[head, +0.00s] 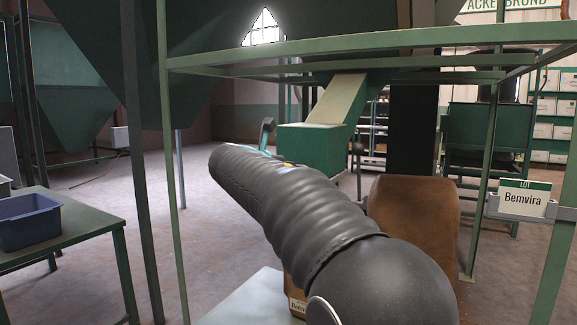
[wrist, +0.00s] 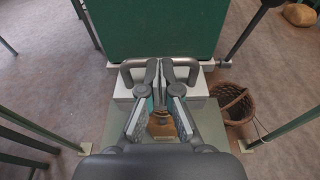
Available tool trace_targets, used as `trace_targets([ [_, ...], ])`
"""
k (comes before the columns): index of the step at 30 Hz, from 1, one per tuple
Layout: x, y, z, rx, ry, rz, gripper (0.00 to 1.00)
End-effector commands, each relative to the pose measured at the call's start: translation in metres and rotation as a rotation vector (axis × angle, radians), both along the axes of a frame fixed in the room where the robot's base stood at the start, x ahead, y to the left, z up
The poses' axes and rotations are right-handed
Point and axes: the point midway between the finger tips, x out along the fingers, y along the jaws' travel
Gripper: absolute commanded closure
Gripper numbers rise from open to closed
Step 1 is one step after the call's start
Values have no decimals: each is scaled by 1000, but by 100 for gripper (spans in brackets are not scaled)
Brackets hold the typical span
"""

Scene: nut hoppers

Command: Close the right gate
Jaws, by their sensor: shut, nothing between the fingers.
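A green chute box (head: 310,148) hangs below a sloping chute under the hopper in the head view. Its green face (wrist: 160,28) fills the top middle of the wrist view. A dark curved handle (wrist: 130,67) shows on both sides of my fingers, just below that face, above a pale plate (wrist: 122,92). My gripper (wrist: 160,70) is shut and empty, its fingertips overlapping the middle of the handle in the picture. I cannot tell whether they touch it. Which gate this is, and how far open, I cannot tell.
A green frame (head: 370,42) surrounds the chute. A brown sack (head: 415,215) stands right of my arm. A label sign (head: 523,198) is at the right. A blue bin (head: 28,220) sits on a left table. A wicker basket (wrist: 234,103) is on the floor.

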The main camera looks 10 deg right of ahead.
Motion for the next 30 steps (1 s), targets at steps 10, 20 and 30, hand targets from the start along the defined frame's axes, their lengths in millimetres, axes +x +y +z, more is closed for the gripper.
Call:
trace_targets([
  [10,-44,46,17,1,-5,1,100],
  [20,-81,80,26,1,-3,-2,100],
  [30,-86,90,23,174,-129,-26,100],
])
